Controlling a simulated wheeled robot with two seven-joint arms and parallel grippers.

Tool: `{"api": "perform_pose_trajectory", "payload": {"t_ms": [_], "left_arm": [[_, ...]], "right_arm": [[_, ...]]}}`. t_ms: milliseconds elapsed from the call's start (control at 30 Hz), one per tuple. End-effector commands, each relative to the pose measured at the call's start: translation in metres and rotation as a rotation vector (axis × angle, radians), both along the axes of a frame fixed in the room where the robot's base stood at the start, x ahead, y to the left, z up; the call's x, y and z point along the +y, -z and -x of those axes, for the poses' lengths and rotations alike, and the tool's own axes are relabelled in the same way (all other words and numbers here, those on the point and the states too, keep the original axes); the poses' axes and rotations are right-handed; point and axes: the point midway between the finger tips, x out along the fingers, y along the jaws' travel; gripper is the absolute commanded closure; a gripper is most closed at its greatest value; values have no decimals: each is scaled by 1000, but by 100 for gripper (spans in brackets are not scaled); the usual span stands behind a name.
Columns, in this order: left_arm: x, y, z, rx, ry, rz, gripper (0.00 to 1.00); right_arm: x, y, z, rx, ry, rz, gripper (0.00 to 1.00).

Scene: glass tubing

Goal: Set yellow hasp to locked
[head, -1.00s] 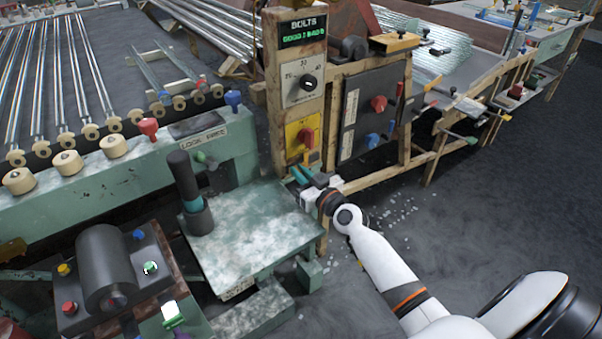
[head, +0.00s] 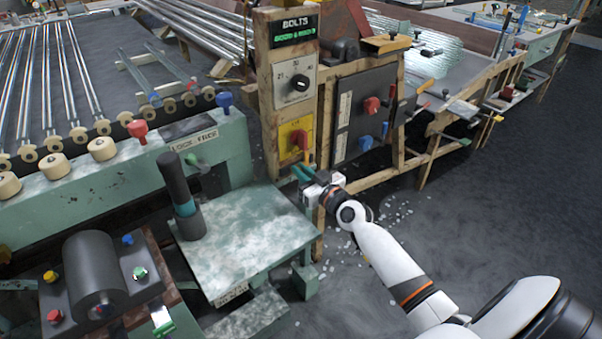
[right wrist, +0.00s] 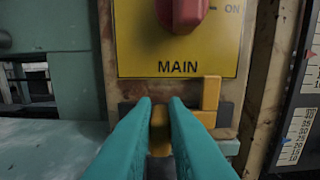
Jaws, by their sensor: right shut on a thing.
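The yellow hasp (right wrist: 211,95) is below the yellow MAIN panel (right wrist: 178,40) on the wooden post, in the right wrist view. An upright part shows at its right, and a lower part passes between my fingers. My right gripper (right wrist: 160,103) has teal fingers shut on the hasp's lower part, with the fingers hiding some of it. In the head view my right gripper (head: 301,173) is at the post, just below the yellow panel with the red knob (head: 299,140). The hasp is too small there to read its position. My left gripper is not in view.
A green bench plate (head: 250,245) with a dark upright cylinder (head: 175,185) stands left of my right gripper. A dark panel (head: 362,110) with red and blue knobs is to its right. Glass shards (head: 385,222) lie on the floor.

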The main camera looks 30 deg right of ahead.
Motion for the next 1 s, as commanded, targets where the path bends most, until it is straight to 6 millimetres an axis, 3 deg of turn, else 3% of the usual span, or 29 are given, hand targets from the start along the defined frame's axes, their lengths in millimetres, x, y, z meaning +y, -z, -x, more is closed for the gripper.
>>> {"api": "perform_pose_trajectory", "payload": {"t_ms": [33,67,167,567,1000], "left_arm": [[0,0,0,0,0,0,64],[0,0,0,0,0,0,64],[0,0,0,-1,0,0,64],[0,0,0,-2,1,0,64],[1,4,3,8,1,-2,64]], "right_arm": [[-4,-2,0,-3,8,3,100],[-4,-2,0,-4,8,3,83],[-4,-2,0,-4,8,3,66],[-3,0,8,0,5,3,65],[-10,1,94,1,5,5,65]]}}
